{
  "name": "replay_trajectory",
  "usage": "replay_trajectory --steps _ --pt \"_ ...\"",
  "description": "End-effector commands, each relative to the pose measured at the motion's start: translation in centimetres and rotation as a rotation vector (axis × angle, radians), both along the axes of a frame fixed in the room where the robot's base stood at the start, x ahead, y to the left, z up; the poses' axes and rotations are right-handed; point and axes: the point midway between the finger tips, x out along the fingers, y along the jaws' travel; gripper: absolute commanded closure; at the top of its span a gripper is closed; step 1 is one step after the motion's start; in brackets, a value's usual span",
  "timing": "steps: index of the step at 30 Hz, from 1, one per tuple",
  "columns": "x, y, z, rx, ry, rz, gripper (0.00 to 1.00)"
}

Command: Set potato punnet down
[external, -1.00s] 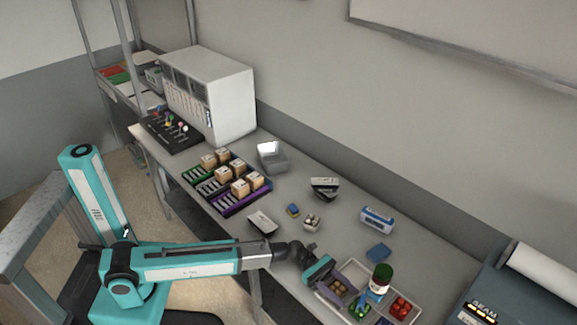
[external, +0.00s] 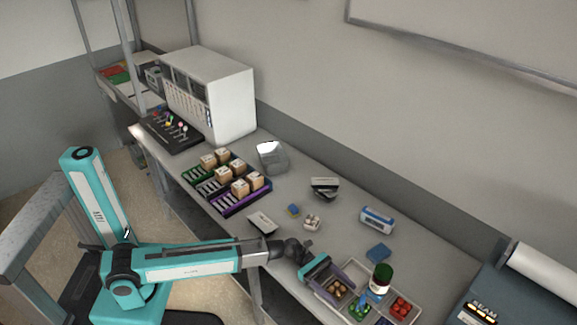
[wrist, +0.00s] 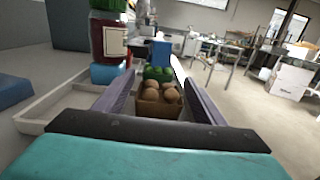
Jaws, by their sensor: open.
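The potato punnet (external: 338,289), a small brown box of round potatoes, sits in the near-left part of a pale tray (external: 408,297). In the wrist view the punnet (wrist: 159,105) lies straight ahead between my fingers. My gripper (external: 332,280) is open, with one finger on each side of the punnet. In the wrist view the gripper (wrist: 158,92) shows a gap beside the punnet. The punnet's underside is hidden, so its contact with the tray floor cannot be seen.
A green punnet (external: 358,308) stands just beyond the potatoes. A jar with a dark green lid (external: 382,273) and a punnet of red produce (external: 401,308) are also in the tray. A blue block (external: 379,252) lies behind it on the bench.

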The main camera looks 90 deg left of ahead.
Motion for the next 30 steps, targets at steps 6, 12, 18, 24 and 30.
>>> replay_trajectory --steps 6,12,18,24,30 --pt "-2.4 2.4 -0.1 0.0 0.0 0.002 0.36" --pt "-3.9 4.1 0.5 0.001 -0.001 0.0 0.36" --pt "-3.8 4.0 2.8 0.001 -0.003 -0.001 0.36" --pt "-3.8 4.0 5.0 0.001 -0.001 -0.001 0.36" --pt "-3.7 4.0 6.9 0.001 -0.001 0.0 0.36"
